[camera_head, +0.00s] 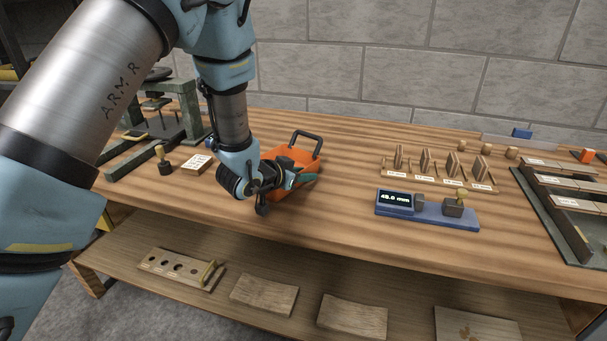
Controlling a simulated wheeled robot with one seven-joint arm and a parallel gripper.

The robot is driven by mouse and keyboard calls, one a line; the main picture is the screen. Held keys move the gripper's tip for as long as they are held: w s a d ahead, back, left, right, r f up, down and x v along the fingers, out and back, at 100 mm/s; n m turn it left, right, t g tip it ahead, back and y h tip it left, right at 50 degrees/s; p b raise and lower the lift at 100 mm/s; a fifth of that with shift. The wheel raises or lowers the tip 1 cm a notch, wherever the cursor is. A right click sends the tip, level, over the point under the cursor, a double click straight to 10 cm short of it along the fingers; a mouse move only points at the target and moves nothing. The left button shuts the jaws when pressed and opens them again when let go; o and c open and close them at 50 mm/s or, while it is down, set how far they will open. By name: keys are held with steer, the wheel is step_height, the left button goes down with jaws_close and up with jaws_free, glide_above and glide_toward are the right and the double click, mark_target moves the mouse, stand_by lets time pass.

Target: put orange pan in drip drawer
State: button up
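The orange pan (310,161) sits on the wooden bench left of the middle, with a dark handle (306,139) standing up at its far side. My gripper (281,193) is at the near left side of the pan and covers part of it. I cannot tell whether the gripper touches the pan or how far apart its fingers are. I cannot pick out a drip drawer with certainty. A dark green press-like frame (185,112) stands at the left of the bench, partly behind my arm.
A blue gauge (430,208) with a lit display and a rack of upright veneer pieces (440,180) stand to the right. A small card (196,164) and a dark stamp-like object (164,161) lie left. Boards (264,294) rest on the lower shelf (225,310).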

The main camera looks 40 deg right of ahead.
steer(key=shift+a+r, duration=0.1)
steer(key=shift+r, duration=0.1)
steer(key=b+v, duration=0.2)
steer(key=v, duration=0.9)
steer(key=shift+s+a+r, duration=0.15)
steer(key=shift+s+a, duration=0.05)
steer(key=shift+a, duration=0.1)
